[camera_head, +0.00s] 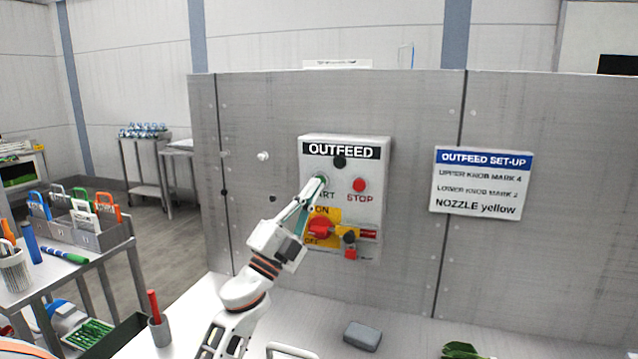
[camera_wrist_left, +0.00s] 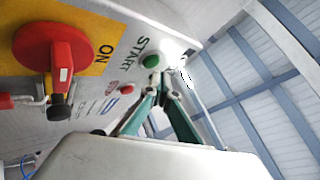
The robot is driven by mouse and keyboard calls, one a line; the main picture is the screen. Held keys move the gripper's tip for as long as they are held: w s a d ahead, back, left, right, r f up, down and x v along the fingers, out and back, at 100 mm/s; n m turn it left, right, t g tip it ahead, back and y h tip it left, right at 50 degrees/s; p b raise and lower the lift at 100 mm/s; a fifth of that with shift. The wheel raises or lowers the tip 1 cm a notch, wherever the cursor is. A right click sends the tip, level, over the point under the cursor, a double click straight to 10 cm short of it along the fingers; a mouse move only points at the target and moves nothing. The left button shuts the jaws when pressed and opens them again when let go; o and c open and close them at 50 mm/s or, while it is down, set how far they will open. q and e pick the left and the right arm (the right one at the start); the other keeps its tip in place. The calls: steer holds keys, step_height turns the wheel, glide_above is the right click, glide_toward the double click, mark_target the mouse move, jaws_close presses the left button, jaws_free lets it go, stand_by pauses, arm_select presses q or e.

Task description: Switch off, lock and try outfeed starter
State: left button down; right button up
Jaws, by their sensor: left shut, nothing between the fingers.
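The grey OUTFEED starter box (camera_head: 375,149) is mounted on the metal panel. My left gripper (camera_head: 320,183) is shut and empty, its tips at the green START button, which shows in the left wrist view (camera_wrist_left: 151,61). I cannot tell whether the tips touch or press it. The red STOP button (camera_head: 359,185) is to the right. The red rotary switch (camera_head: 319,229) sits on a yellow plate marked ON and OFF; its handle points sideways, toward the right of the box. It is large in the left wrist view (camera_wrist_left: 45,48). A red padlock (camera_head: 351,253) hangs beside the handle.
A white OUTFEED SET-UP sign (camera_head: 480,205) is right of the box. A grey block (camera_head: 362,336) and a grey cup (camera_head: 160,331) with a red marker stand on the pale bench below. A cart (camera_head: 130,242) with caddies is at left.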

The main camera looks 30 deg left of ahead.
arm_select(q)
steer(key=shift+w, duration=0.1)
stand_by(0.7)
steer(key=shift+w+a, duration=0.1)
steer(key=shift+w, duration=0.25)
steer(key=shift+w+a, duration=0.15)
steer(key=shift+w, duration=0.25)
stand_by(0.8)
stand_by(0.3)
steer(key=shift+s+d, duration=0.25)
steer(key=shift+s, duration=0.6)
steer(key=shift+s+h, duration=0.1)
steer(key=shift+h, duration=0.2)
steer(key=s+p, duration=0.1)
steer(key=s, duration=0.1)
steer(key=s+d, duration=0.1)
steer(key=s, duration=0.1)
steer(key=shift+s+p, duration=0.35)
